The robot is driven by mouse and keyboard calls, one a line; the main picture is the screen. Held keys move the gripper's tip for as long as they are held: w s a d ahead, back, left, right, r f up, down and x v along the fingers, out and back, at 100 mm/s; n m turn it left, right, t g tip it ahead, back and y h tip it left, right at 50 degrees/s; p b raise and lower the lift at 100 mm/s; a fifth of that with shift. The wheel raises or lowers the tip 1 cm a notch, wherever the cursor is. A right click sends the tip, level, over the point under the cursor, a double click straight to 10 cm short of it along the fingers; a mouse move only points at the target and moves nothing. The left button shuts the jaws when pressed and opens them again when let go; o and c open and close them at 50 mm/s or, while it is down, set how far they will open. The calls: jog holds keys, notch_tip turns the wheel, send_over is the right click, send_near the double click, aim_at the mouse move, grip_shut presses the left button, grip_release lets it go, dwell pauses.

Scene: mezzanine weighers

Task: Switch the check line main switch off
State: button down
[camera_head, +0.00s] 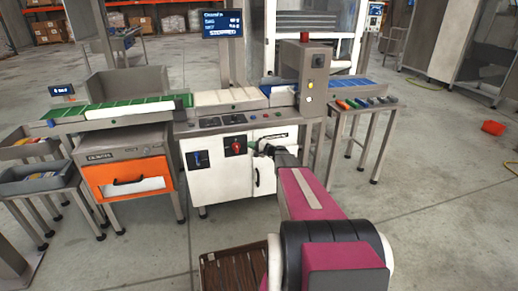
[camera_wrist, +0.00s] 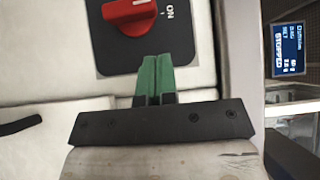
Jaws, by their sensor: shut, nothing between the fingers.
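A red rotary switch (camera_head: 236,146) on a dark plate sits on the front of the white cabinet (camera_head: 223,181) under the check line. In the wrist view the red knob (camera_wrist: 130,15) is cut off by the top edge. Its white mark lies toward the "ON" label on the dark plate (camera_wrist: 178,45). My gripper (camera_wrist: 155,62) has green fingertips, shut together and empty. The tips overlap the plate's lower edge in the picture, below the knob; contact cannot be told. In the head view my gripper (camera_head: 266,151) is right of the red switch.
A blue switch (camera_head: 198,160) is left of the red one. A display (camera_head: 223,24) reads "STOPPED". An orange-fronted unit (camera_head: 128,178) stands left. A narrow table (camera_head: 361,108) with coloured items stands right. A slatted brown pallet (camera_head: 232,272) lies in front; open floor extends right.

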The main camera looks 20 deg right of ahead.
aim_at(238, 144)
jog(key=shift+w+a, duration=0.2)
jog(key=shift+a, duration=2.1)
